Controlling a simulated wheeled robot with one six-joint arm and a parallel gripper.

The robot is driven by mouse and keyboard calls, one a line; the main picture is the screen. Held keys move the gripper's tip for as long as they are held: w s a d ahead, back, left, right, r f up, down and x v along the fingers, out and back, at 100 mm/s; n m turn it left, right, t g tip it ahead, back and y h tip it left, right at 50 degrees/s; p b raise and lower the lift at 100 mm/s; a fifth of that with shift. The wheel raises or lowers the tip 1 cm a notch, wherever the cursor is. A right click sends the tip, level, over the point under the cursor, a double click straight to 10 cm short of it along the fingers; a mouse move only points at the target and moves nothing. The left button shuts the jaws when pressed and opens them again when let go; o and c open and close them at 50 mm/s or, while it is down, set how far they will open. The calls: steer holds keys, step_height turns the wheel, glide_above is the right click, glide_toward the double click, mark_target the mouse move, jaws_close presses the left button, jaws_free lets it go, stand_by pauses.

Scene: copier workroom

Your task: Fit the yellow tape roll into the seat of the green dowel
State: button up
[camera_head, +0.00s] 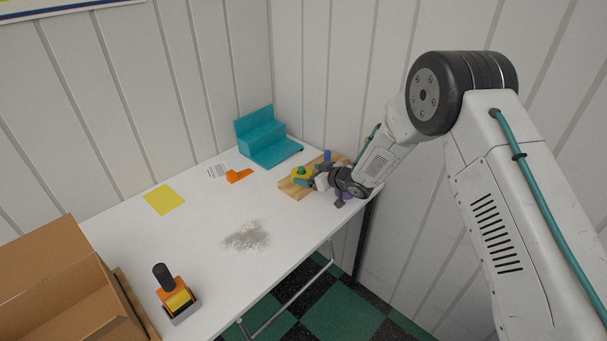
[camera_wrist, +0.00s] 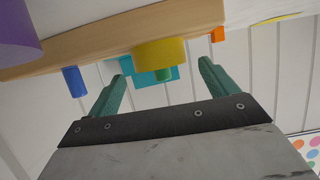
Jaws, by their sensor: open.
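The yellow tape roll (camera_head: 296,176) sits around the green dowel (camera_head: 301,169) at the near left end of a wooden board (camera_head: 290,191). My gripper (camera_head: 311,182) is open beside the roll. The roll's contact with the board is hard to see.
A blue dowel (camera_head: 327,156) stands bare on the board, and a purple object (camera_wrist: 14,35) is close by. A teal stepped stand (camera_head: 266,138) and an orange piece (camera_head: 238,176) lie behind. A cardboard box (camera_head: 60,285) and a stamp-like tool (camera_head: 174,295) stand front left.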

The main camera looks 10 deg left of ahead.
steer(key=shift+v, duration=1.6)
steer(key=s+d+r+m+t+h, duration=0.25)
steer(key=d+r+m+h, duration=0.4)
steer(key=d+r, duration=1.3)
steer(key=s+d+r+g+h, duration=0.1)
steer(key=s+d+r+h, duration=0.3)
steer(key=s+d+r, duration=0.15)
steer(key=s+d+r+m+g+h, duration=0.1)
steer(key=s+d+r+g, duration=0.15)
steer(key=s, duration=0.65)
steer(key=s+d+r+m+g, duration=0.1)
steer(key=s+d, duration=0.3)
steer(key=s, duration=0.5)
steer(key=s+d+r+m+g+h, duration=0.1)
steer(key=s+d+r+m+g, duration=0.15)
steer(key=s, duration=0.65)
steer(key=s+f+g+y, duration=0.1)
steer(key=s+g, duration=0.1)
steer(key=s, duration=1.2)
steer(key=shift+s+f, duration=0.35)
steer(key=shift+f, duration=0.05)
steer(key=shift+a, duration=0.1)
